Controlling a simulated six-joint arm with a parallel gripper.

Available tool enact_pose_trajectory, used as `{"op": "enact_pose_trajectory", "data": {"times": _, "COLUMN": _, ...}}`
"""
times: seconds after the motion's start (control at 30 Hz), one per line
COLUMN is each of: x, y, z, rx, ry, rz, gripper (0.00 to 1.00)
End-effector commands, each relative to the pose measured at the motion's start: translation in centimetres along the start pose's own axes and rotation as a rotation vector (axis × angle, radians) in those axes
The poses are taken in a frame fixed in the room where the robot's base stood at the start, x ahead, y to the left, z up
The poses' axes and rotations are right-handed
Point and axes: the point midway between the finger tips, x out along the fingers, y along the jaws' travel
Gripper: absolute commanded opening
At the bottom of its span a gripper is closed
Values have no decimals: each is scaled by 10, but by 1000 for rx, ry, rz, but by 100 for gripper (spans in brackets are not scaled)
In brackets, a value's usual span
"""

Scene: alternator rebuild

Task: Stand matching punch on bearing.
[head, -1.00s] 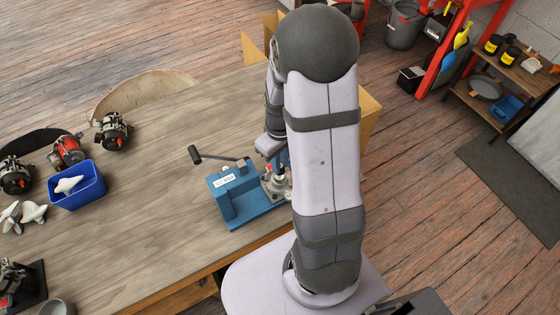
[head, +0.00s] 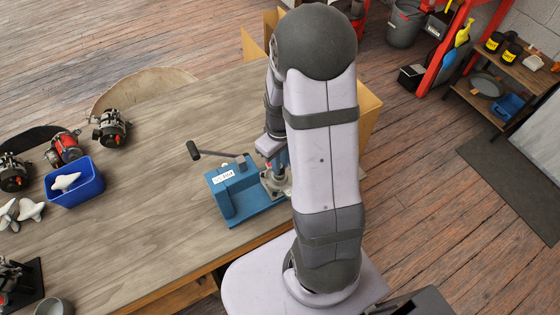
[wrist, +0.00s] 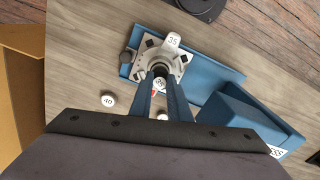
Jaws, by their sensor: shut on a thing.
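My gripper (wrist: 161,90) is shut on a punch (wrist: 160,82) with a round white numbered top; its number is hard to read. In the wrist view the punch is over the dark centre of a pale metal plate (wrist: 180,62), where the bearing seat is. A punch marked 40 (wrist: 108,100) stands to the left. Another white top (wrist: 162,117) shows partly behind the fingers. In the head view my gripper (head: 282,158) is largely hidden by my arm.
A blue press (head: 240,195) with a black-handled lever (head: 194,150) stands beside the plate. A blue bin (head: 76,190) and several alternators (head: 110,128) are at the left of the table. A cardboard box (wrist: 20,95) is at the left in the wrist view.

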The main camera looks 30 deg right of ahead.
Motion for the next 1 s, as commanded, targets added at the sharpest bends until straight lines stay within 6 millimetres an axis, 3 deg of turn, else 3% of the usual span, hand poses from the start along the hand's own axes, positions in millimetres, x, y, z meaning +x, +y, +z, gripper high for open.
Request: {"op": "enact_pose_trajectory", "data": {"times": 1.0, "x": 7, "y": 0, "z": 0, "rx": 0, "ry": 0, "rz": 0, "gripper": 0}}
